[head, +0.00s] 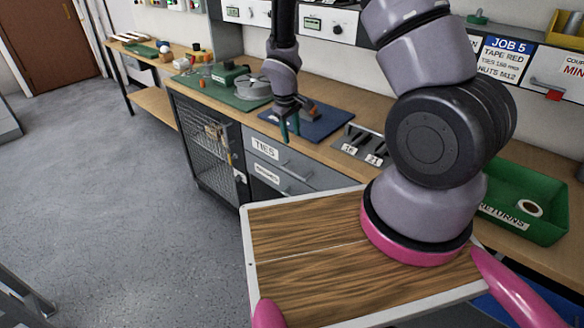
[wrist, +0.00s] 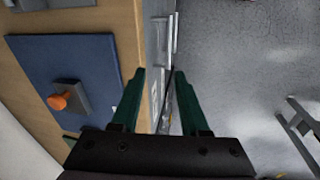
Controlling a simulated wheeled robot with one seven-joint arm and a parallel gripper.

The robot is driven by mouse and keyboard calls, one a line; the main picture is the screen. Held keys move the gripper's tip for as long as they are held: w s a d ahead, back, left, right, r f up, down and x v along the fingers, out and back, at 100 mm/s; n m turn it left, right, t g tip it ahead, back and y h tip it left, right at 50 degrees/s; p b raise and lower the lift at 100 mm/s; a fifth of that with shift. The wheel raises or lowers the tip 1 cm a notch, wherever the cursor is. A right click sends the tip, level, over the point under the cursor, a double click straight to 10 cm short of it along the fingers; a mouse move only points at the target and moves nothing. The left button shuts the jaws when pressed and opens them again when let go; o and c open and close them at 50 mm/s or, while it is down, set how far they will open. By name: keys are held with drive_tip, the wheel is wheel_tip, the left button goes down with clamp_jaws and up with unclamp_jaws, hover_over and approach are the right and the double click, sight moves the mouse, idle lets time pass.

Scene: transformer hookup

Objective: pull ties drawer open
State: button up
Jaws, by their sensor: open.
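The ties drawer (head: 262,149) is a grey front with a white TIES label under the bench top in the head view. It looks shut. My gripper (head: 290,136) has dark green fingers, pointing down at the bench's front edge above this drawer. In the wrist view my gripper (wrist: 159,76) is open and empty, its fingertips on either side of the bench edge and drawer fronts. A metal handle (wrist: 172,34) shows beyond the fingertips, apart from them. Which drawer that handle belongs to is unclear.
Another labelled drawer (head: 266,172) lies below. A mesh-door cabinet (head: 212,150) stands to the left. A blue mat (head: 318,124) with an orange-knobbed item lies on the bench (head: 345,155). A green returns bin (head: 525,200) is at right. The floor (head: 120,200) in front is clear.

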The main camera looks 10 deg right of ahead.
drive_tip(key=n, duration=0.1)
approach(294, 173)
drive_tip(key=f, duration=0.5)
drive_tip(key=w+d+f, duration=0.1)
drive_tip(key=f, duration=0.1)
drive_tip(key=shift+w+d+f, duration=0.1)
drive_tip(key=shift+f, duration=0.15)
clamp_jaws()
idle(1.1)
